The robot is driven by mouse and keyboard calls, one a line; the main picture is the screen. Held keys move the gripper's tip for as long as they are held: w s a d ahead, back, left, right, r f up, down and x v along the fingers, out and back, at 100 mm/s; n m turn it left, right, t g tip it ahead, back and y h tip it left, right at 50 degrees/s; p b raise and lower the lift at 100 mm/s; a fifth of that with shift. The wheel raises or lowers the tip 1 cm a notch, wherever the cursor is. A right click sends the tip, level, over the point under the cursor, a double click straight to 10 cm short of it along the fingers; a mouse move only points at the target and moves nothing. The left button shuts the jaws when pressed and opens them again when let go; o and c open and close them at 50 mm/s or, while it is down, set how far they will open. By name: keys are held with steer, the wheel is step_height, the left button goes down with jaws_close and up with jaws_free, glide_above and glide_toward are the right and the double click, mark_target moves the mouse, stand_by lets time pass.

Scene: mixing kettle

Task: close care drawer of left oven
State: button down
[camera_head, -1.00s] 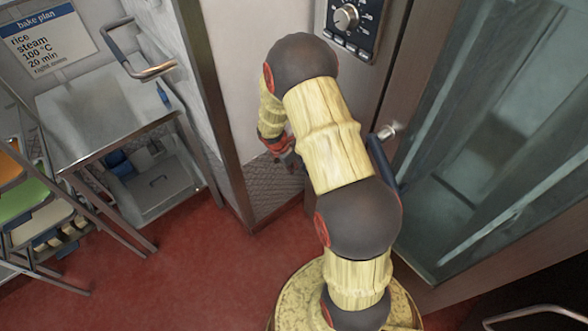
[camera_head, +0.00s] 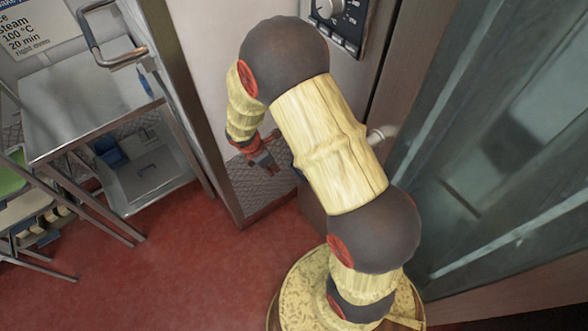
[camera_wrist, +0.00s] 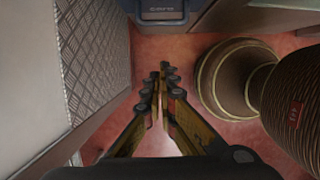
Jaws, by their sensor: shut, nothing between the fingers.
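In the wrist view, a dark blue-grey drawer front with a small label that seems to read "care" (camera_wrist: 162,9) shows at the top edge, cut off by the frame. How far it stands out cannot be told. My gripper (camera_wrist: 160,74) is shut and empty, its fingertips a little below the drawer front in the picture. In the head view my gripper (camera_head: 268,167) points down beside the oven, low near the diamond-plate panel. The oven's control panel (camera_head: 337,22) and glass door (camera_head: 490,130) show to the right; my arm hides the drawer there.
A diamond-plate panel (camera_wrist: 95,55) stands close on the left of my gripper. A steel table (camera_head: 75,105) with a lower shelf and a rack (camera_head: 25,205) stand at the left. Red floor (camera_head: 190,270) is clear in front.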

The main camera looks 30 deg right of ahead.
mark_target(295, 173)
steer(key=d+f+b, duration=0.5)
steer(key=d+f, duration=0.1)
steer(key=f, duration=0.4)
steer(key=shift+w+d+f+b, duration=0.15)
steer(key=shift+d+f+b, duration=0.05)
steer(key=shift+d+b, duration=0.15)
steer(key=d+p, duration=0.1)
steer(key=d, duration=0.2)
steer(key=shift+w+a+p, duration=0.1)
steer(key=shift+a+p, duration=0.05)
steer(key=shift+p, duration=0.15)
